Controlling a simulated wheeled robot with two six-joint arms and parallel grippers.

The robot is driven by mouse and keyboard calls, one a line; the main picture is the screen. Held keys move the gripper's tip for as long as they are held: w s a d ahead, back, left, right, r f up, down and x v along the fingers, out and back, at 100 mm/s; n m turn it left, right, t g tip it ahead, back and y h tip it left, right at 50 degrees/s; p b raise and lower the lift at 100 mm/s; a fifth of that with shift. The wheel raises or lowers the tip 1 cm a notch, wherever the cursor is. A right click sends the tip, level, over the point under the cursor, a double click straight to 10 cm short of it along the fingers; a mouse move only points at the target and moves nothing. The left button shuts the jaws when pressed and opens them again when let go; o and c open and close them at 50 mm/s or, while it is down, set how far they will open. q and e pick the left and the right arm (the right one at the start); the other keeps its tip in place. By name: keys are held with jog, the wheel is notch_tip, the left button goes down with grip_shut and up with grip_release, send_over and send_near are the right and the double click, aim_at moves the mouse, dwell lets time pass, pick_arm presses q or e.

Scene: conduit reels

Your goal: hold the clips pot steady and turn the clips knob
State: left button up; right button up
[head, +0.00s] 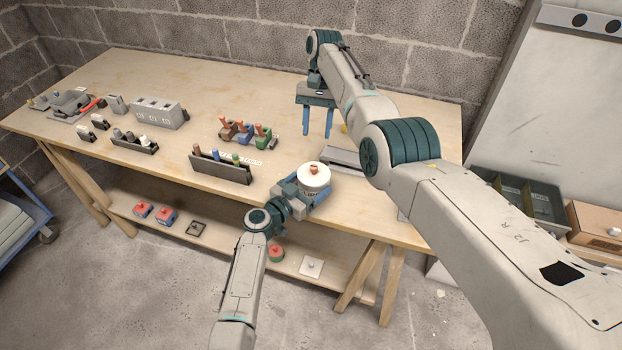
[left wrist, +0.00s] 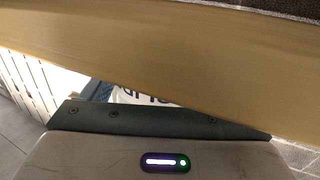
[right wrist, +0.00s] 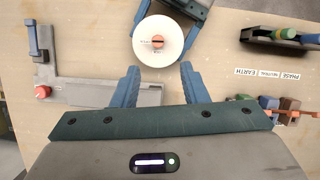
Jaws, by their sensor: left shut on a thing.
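The clips pot (head: 314,181) is a white round pot near the front edge of the bench, upright, with a white top and a small reddish-brown knob (head: 314,169) in its middle. The right wrist view shows the pot's top (right wrist: 172,55) and the slotted knob (right wrist: 158,42) from above. My left gripper (head: 311,195) is shut on the pot from the front, its blue fingers on either side. In the left wrist view only a strip of the lettered pot (left wrist: 140,97) shows. My right gripper (head: 318,120) is open and empty above the bench, behind the pot; its fingers (right wrist: 160,85) point toward it.
A grey bracket-like fixture (head: 343,160) lies right behind the pot. A grey box (head: 158,112) is farther left. Green bins (head: 515,200) stand at the right. The bench's back is mostly clear.

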notch_tip(320, 180, down, 5)
jog(key=w+d+n+t+y, duration=0.1)
jog(key=n+y, duration=0.2)
jog(key=n+t+y, duration=0.6)
jog(key=n+y, duration=0.3)
jog(key=n, duration=0.5)
send_near(314, 166)
jog(key=x, duration=1)
jog(key=shift+f, duration=0.15)
jog(key=shift+t, duration=0.3)
